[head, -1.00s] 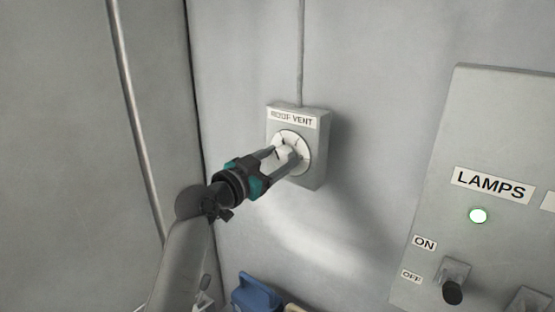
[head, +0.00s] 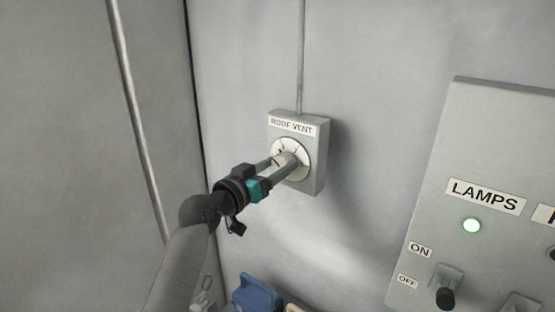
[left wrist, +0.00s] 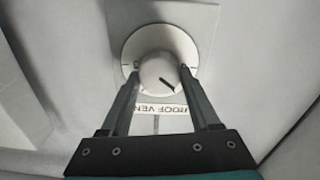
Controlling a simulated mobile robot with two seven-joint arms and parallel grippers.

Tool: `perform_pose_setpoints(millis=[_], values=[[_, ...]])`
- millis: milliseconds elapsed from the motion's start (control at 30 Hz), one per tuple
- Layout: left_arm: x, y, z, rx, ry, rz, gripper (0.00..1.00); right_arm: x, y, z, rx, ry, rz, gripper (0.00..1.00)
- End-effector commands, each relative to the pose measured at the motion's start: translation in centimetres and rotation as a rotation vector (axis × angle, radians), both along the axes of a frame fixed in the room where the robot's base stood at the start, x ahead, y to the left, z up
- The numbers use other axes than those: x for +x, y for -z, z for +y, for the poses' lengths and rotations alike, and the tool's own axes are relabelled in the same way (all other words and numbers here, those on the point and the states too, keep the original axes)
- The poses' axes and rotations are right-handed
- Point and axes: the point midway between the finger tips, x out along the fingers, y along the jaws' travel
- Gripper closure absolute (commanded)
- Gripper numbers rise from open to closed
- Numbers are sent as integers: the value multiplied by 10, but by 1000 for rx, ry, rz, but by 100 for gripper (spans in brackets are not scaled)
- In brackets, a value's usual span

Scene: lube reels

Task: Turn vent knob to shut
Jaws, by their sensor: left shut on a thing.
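The roof vent box (head: 314,178) is a grey wall box labelled "ROOF VENT", with a round white dial (head: 303,146) on its front. The pale vent knob (head: 281,159) sits in the middle of the dial and is partly hidden by my fingers. My left gripper (head: 285,163) comes in from the lower left and is shut on the knob. In the left wrist view the knob (left wrist: 158,72) is round with a dark pointer line, between my two fingertips (left wrist: 160,75). That view shows the label upside down. My right gripper is not in view.
A blue object (head: 257,294) is at the bottom.

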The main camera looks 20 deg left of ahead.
Motion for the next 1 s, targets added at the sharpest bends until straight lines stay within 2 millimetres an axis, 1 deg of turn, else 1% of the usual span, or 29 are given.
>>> perform_pose_setpoints(millis=[33, 100, 500, 733, 1000], values=[[0, -1, 0, -42, 1, 20, 93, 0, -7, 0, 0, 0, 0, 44], [0, -2, 1, -104, 0, 42, 93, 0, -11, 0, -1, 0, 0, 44], [1, 0, 2, -427, 0, 158, 93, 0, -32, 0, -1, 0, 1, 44], [1, 0, 2, -545, 0, 199, 93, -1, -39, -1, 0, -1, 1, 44], [1, 2, 2, -608, -1, 223, 93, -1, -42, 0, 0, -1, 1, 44]])
